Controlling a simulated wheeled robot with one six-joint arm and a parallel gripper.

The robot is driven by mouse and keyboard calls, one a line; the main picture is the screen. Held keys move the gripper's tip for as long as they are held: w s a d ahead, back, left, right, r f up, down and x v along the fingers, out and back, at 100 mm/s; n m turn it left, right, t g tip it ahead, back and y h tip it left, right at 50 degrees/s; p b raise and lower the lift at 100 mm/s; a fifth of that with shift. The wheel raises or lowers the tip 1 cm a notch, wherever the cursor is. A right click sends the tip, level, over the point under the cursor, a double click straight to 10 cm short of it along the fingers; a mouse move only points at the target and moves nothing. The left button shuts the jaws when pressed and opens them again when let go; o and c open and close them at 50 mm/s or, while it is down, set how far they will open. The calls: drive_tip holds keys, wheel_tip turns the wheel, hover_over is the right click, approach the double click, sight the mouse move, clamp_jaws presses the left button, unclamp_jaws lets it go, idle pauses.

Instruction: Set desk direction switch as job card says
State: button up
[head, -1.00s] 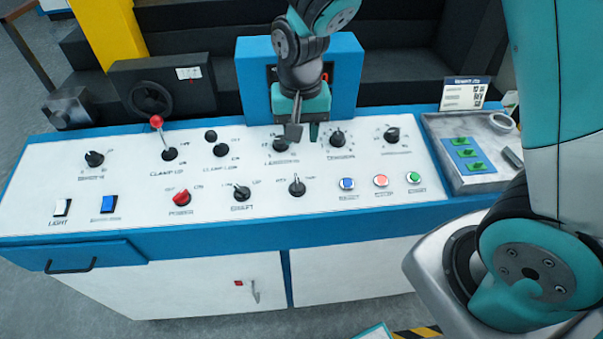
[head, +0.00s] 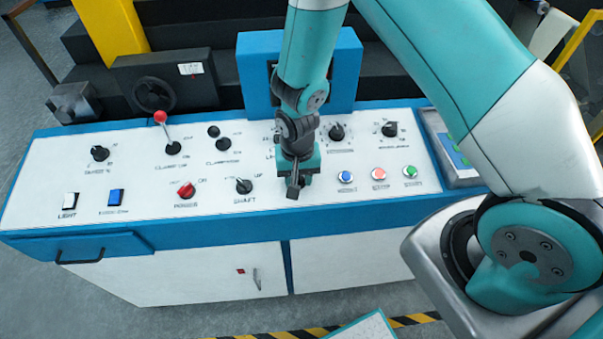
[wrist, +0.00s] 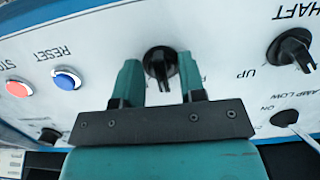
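In the wrist view a black rotary switch (wrist: 160,61) on the white panel sits between the fingertips of my gripper (wrist: 160,74). The fingers are apart, one on each side of the switch, with gaps showing. Its label is mostly hidden by the fingers; its place right of the SHAFT knob (head: 243,186) fits the direction switch. In the head view my gripper (head: 295,188) points down over this spot and hides the switch. No job card can be read in the current views.
The SHAFT knob also shows in the wrist view (wrist: 290,47). A blue RESET button (head: 345,177), a red STOP button (head: 378,173) and a green button (head: 410,171) lie to the right. A red POWER knob (head: 186,190) and red-topped clamp lever (head: 161,118) are further left.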

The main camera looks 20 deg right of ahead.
drive_tip(key=shift+c, duration=0.2)
drive_tip(key=c, duration=0.5)
drive_tip(key=shift+d, duration=0.3)
drive_tip(key=shift+c, duration=0.3)
drive_tip(key=shift+a, duration=0.15)
drive_tip(key=shift+s+a+f, duration=0.1)
drive_tip(key=shift+s+f, duration=0.05)
drive_tip(key=shift+s, duration=0.1)
drive_tip(key=o, duration=0.6)
drive_tip(key=shift+w, duration=0.1)
drive_tip(key=shift+w, duration=0.1)
